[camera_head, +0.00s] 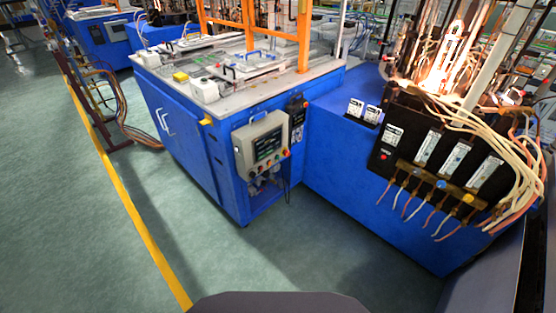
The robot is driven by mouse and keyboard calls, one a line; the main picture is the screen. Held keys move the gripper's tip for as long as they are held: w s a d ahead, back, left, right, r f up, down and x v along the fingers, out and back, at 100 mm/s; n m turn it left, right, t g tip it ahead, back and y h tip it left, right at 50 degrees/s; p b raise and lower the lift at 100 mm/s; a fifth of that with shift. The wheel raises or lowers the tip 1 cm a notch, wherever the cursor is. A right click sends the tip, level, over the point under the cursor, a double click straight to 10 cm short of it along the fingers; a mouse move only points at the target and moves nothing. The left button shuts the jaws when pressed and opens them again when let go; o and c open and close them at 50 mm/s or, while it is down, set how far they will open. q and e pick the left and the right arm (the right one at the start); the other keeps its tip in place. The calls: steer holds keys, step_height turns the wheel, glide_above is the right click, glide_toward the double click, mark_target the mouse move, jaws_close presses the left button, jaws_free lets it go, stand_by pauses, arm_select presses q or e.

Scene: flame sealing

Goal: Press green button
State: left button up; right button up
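A grey control panel (262,142) is fixed to the front corner of the blue machine (185,140), near the middle of the view. It has a dark screen and a row of small coloured buttons (270,162) along its lower edge. At least one button looks red; the buttons are too small to tell surely which is green. A small white box (204,90) stands on the machine's top near its front edge, and its top detail is unclear. Neither of my grippers is in view.
A blue cabinet (345,165) with a black gauge panel (440,155), hoses and bright flames stands at the right. Orange posts (305,35) rise from the machine's top. A yellow line (135,215) crosses the green floor, which is clear in front of the machine.

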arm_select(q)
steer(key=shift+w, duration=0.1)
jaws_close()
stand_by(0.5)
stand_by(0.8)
